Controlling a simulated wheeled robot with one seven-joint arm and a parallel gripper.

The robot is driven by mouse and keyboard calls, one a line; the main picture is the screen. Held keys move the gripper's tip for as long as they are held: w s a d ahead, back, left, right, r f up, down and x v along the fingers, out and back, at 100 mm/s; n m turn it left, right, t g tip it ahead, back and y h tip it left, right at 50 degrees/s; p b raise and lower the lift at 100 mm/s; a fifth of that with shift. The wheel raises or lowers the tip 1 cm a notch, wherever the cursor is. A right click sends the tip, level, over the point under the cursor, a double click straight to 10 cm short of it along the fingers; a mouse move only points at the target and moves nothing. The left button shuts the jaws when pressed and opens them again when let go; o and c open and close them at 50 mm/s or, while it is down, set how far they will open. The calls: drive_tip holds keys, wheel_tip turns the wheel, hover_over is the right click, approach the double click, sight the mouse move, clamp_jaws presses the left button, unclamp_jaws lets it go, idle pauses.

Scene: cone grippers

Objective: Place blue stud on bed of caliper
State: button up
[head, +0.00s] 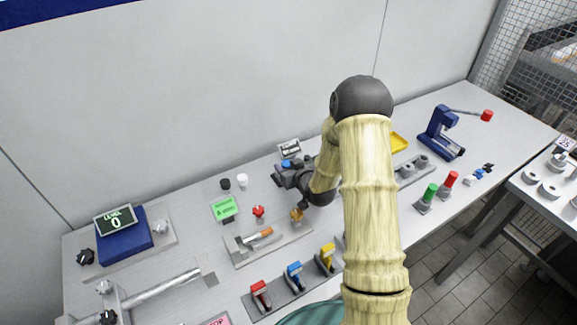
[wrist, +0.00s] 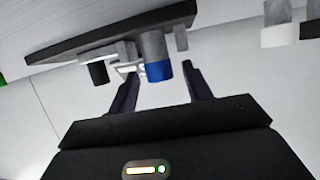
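The blue stud is a short grey cylinder with a blue end; its blue end shows in the wrist view (wrist: 158,71) and in the head view (head: 287,163). My gripper (head: 279,176) is at the back of the bench near the wall. In the wrist view its two fingers (wrist: 161,75) are apart, one on each side of the stud, with visible gaps. The stud appears to rise from a dark base plate (wrist: 75,42) that carries other grey parts. A small device with a pale face (head: 289,148) stands just behind my gripper; I cannot tell whether it is the caliper.
A black stud (head: 225,184) and a white stud (head: 242,180) stand left of my gripper. A green sign (head: 224,208) and a red knob (head: 258,212) are nearby. A blue press (head: 440,132) and yellow tray (head: 399,142) lie right. My arm hides the bench's middle.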

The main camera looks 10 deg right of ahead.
drive_tip(key=shift+r, duration=0.1)
drive_tip(key=shift+s+r, duration=0.1)
drive_tip(key=b+v, duration=0.1)
drive_tip(key=v, duration=1)
drive_tip(key=shift+s+d, duration=0.2)
drive_tip(key=shift+s, duration=0.2)
drive_tip(key=shift+r, duration=0.1)
drive_tip(key=s+a+r+m+g+h, duration=0.1)
drive_tip(key=s+r+g, duration=0.1)
drive_tip(key=s+g, duration=0.3)
drive_tip(key=s+a+r+m+g+h, duration=0.1)
drive_tip(key=s+g, duration=0.4)
drive_tip(key=s, duration=0.8)
drive_tip(key=shift+s+a+r+m+h, duration=0.25)
drive_tip(key=shift+r+h, duration=0.25)
drive_tip(key=shift+r, duration=0.5)
